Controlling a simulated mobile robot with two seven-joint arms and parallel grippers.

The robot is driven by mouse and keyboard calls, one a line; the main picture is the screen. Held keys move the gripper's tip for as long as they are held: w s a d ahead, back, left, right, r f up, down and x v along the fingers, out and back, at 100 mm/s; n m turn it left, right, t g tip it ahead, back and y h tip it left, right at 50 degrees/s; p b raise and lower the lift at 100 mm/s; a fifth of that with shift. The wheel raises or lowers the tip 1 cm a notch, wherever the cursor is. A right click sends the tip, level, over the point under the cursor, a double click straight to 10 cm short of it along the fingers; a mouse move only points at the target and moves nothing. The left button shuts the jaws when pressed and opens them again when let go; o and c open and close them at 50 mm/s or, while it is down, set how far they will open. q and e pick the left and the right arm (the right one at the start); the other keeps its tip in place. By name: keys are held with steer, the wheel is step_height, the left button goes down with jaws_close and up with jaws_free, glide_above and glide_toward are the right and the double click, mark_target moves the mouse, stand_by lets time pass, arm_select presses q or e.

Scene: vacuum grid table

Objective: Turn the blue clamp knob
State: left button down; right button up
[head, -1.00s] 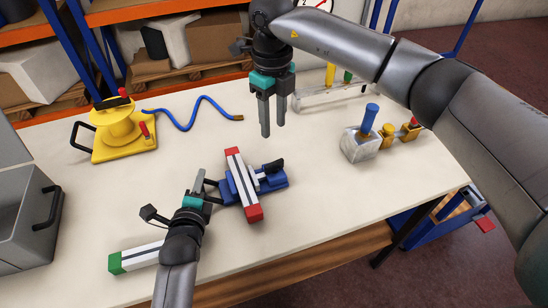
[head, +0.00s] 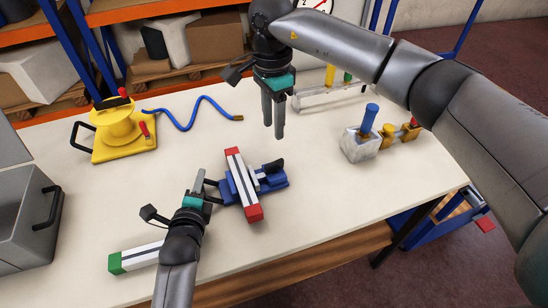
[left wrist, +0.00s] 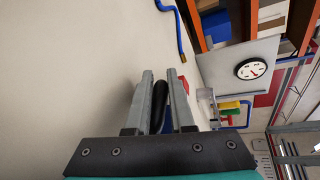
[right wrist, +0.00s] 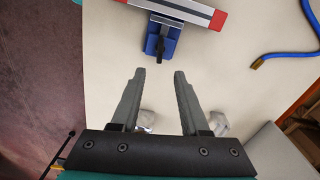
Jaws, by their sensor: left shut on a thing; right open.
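The blue clamp (head: 276,181) sits on the table under a grey-and-white bar with red ends (head: 237,166). Its black knob (head: 273,166) sticks up on the right side and also shows in the right wrist view (right wrist: 160,46). A black handle extends from the clamp's left side. My left gripper (head: 207,186) is shut on this black handle (left wrist: 159,102), which lies between its fingers in the left wrist view. My right gripper (head: 274,133) is open and empty, pointing down above the table behind the clamp. In the right wrist view, its fingers (right wrist: 159,72) are apart from the knob.
A green-ended bar (head: 130,258) lies at the front left. A yellow device (head: 119,133) and a blue hose (head: 190,124) lie at the back left. A metal block with a blue handle (head: 361,144) stands right. Table between clamp and block is clear.

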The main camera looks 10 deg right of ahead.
mark_target(274, 163)
step_height(274, 163, down, 12)
steer(key=shift+s+r, duration=0.1)
steer(key=shift+s, duration=0.05)
stand_by(0.3)
jaws_close()
stand_by(0.5)
